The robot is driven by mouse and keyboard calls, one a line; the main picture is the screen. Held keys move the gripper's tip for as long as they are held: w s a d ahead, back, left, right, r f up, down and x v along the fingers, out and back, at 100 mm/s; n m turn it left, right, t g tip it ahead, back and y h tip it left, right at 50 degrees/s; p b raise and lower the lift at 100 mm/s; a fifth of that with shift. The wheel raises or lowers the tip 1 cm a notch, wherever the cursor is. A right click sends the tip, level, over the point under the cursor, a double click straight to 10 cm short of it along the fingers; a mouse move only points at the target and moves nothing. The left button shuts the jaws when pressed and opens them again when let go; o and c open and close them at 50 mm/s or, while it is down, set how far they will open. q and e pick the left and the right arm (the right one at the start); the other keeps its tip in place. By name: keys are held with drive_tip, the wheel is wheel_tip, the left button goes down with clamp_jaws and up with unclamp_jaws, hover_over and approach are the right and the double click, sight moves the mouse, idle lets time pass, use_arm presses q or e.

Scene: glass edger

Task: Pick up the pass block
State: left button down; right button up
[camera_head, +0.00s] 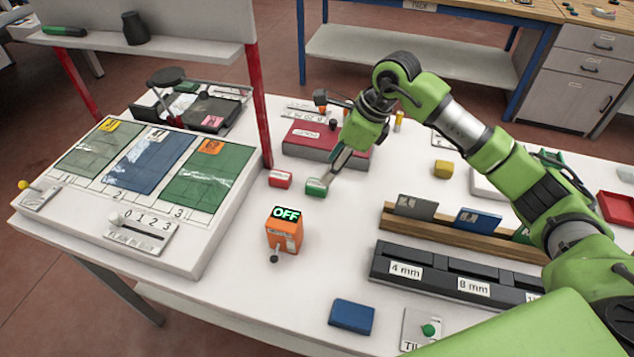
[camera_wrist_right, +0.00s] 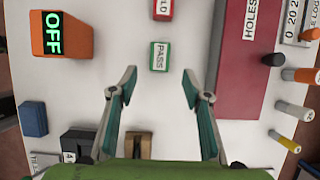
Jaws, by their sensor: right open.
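The pass block is a small green block (camera_head: 315,187) lying on the white table, between the orange OFF box and my right gripper. It also shows in the right wrist view (camera_wrist_right: 159,60), with PASS lettered on a white label on its top. My right gripper (camera_head: 334,174) is open and empty, pointing down at the table close to the block. In the right wrist view its fingers (camera_wrist_right: 159,82) are spread wide, and the block lies just beyond the tips, roughly centred between them. My left gripper is not in view.
A red block (camera_head: 279,179) lies just left of the pass block; its label is partly cut off in the wrist view. The orange OFF box (camera_head: 284,234) stands nearby. A dark red case labelled HOLES (camera_wrist_right: 245,60) lies beside the gripper. A blue block (camera_head: 351,316) lies nearer the front.

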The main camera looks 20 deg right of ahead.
sight(318, 184)
drive_tip(key=p+x, duration=0.1)
drive_tip(key=x, duration=0.2)
drive_tip(key=shift+w+f, duration=0.1)
drive_tip(key=shift+f, duration=0.05)
drive_tip(key=p+x, duration=0.1)
drive_tip(key=x, duration=0.2)
drive_tip(key=shift+a+f, duration=0.25)
drive_tip(key=shift+a, duration=0.05)
drive_tip(key=shift+w+a+f, duration=0.1)
drive_tip(key=shift+w+f, duration=0.05)
drive_tip(key=shift+f, duration=0.15)
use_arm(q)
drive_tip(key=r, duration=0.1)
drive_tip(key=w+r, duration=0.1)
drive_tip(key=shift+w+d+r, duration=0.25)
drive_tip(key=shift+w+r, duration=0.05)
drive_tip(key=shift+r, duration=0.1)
use_arm(e)
drive_tip(key=shift+f, duration=0.1)
drive_tip(key=c, duration=1.2)
